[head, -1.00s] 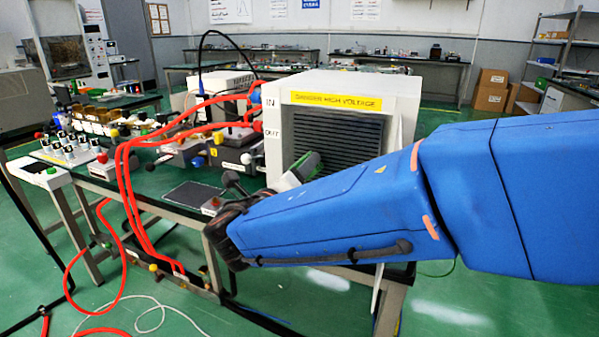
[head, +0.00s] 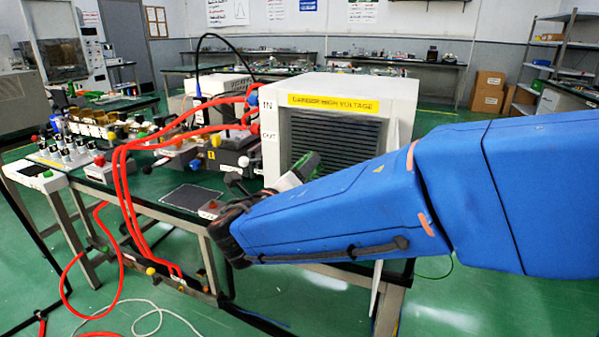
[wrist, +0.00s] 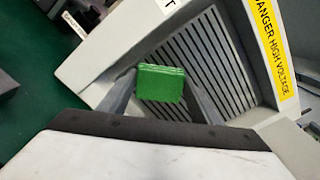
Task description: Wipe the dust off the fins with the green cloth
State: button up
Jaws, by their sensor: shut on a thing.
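The green cloth (wrist: 161,90) is a folded block between the two fingers of my gripper (wrist: 160,88) in the wrist view. My gripper is shut on it. The grey fins (wrist: 208,65) lie behind the cloth in a recess of the white housing. In the head view the dark fins (head: 335,138) show under a yellow "DANGER HIGH VOLTAGE" label. My gripper (head: 303,168) is in front of their lower left part there, and my blue arm hides the lower right. I cannot tell whether the cloth touches the fins.
The white generator housing (head: 398,92) stands on a dark bench, with a thin panel at its right side. Red hoses (head: 122,190) run from its left side down to the floor. Several knobs and instruments crowd the bench to the left. A dark flat pad (head: 192,197) lies near the front edge.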

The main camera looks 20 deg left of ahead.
aim_at(316, 172)
jog(key=shift+s+d, duration=0.2)
jog(key=shift+d, duration=1.75)
jog(key=shift+w, duration=0.1)
jog(key=shift+a, duration=0.1)
jog(key=shift+w+a, duration=0.15)
jog(key=shift+a, duration=0.85)
jog(key=shift+w+a, duration=0.15)
jog(key=shift+a, duration=0.8)
jog(key=shift+c, duration=0.4)
jog(key=s, duration=0.6)
jog(key=shift+a, duration=0.2)
jog(key=shift+s, duration=0.1)
